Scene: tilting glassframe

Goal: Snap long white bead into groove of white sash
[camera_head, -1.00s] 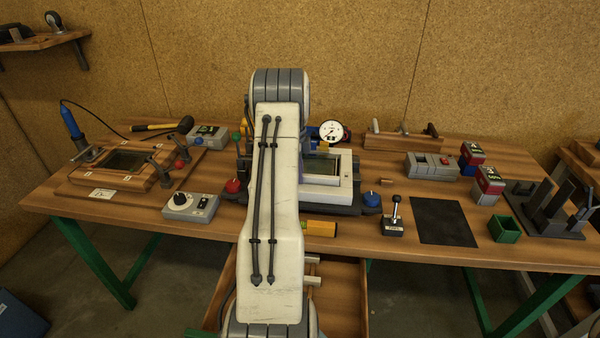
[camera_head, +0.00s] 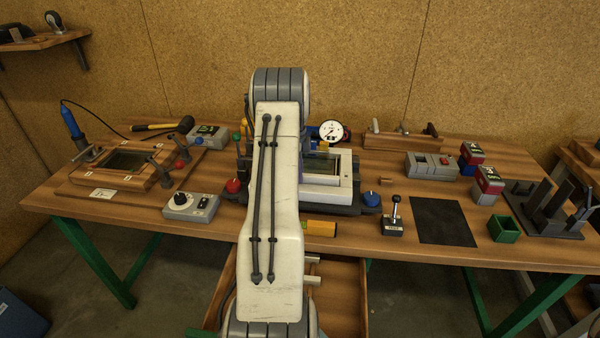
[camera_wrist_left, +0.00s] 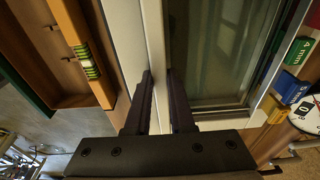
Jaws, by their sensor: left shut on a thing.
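The white sash (camera_head: 328,193) lies flat in a dark fixture at the middle of the bench, its left part hidden by my left arm. In the left wrist view, the white sash (camera_wrist_left: 122,35) runs along the glass pane (camera_wrist_left: 210,45). My left gripper (camera_wrist_left: 161,74) is shut on a long white strip, the bead (camera_wrist_left: 154,35), at the pane's edge. The bead lies along the sash side; I cannot tell whether it sits in the groove. In the head view my forearm hides the left fingers and the bead. My right gripper is not in view.
A dial gauge (camera_head: 331,131) stands behind the sash. A red knob (camera_head: 233,186) and a blue knob (camera_head: 372,199) flank the fixture. A yellow level (camera_head: 320,229) lies in front, above an open drawer (camera_head: 340,282). A black mat (camera_head: 442,222) lies bare at the right.

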